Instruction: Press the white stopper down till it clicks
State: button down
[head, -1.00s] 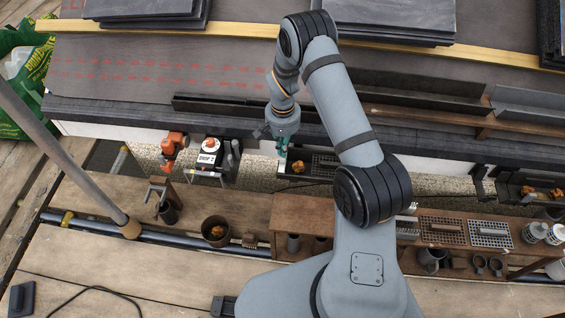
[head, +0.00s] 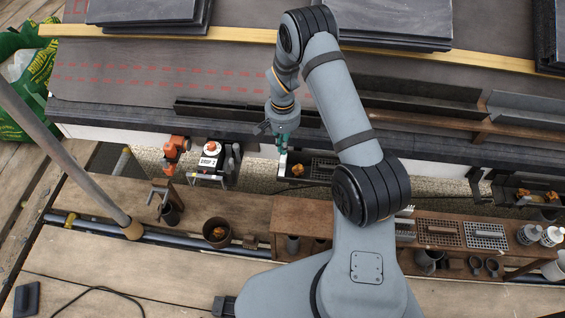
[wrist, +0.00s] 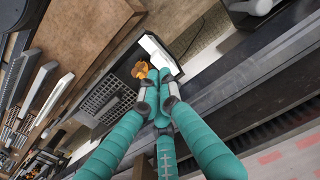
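My gripper (wrist: 160,100) has teal fingers with grey pads; the fingertips are drawn together, with no held object visible. In the head view my gripper (head: 282,146) hangs past the roof edge, over the left end of a dark tray. In the wrist view a white block (wrist: 152,48) stands at the end of the dark tray (wrist: 118,62), just beyond the fingertips. Contact cannot be told. I cannot tell which white part is the stopper.
An orange lump (wrist: 141,70) lies in the tray beside the fingers. An orange tool (head: 174,148) stands left of the labelled unit. The dark roof edge (head: 150,112) runs close behind my gripper. A wooden bench (head: 300,214) with racks and cups lies in front.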

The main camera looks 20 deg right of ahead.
aim_at(283, 159)
notch_tip(283, 159, up, 5)
jog(key=p, duration=0.3)
jog(key=shift+r, duration=0.15)
notch_tip(283, 159, down, 9)
jog(key=b, duration=0.6)
jog(key=shift+r, duration=0.1)
